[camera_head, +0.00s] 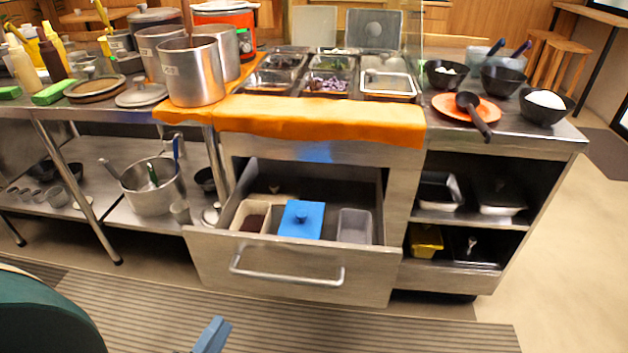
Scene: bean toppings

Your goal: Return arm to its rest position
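Only a small blue tip of my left gripper (212,336) shows at the bottom edge of the head view, low over the striped floor mat. The rest of it is cut off, so whether it is open or shut does not show. It appears apart from the counter and the drawer, and no held object is visible. My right gripper is not in view.
A steel drawer (290,268) stands pulled out, holding a blue-lidded container (301,219) and other tubs. The counter above carries steel pots (192,72), topping pans and black bowls (547,106). The striped mat (400,327) in front is clear.

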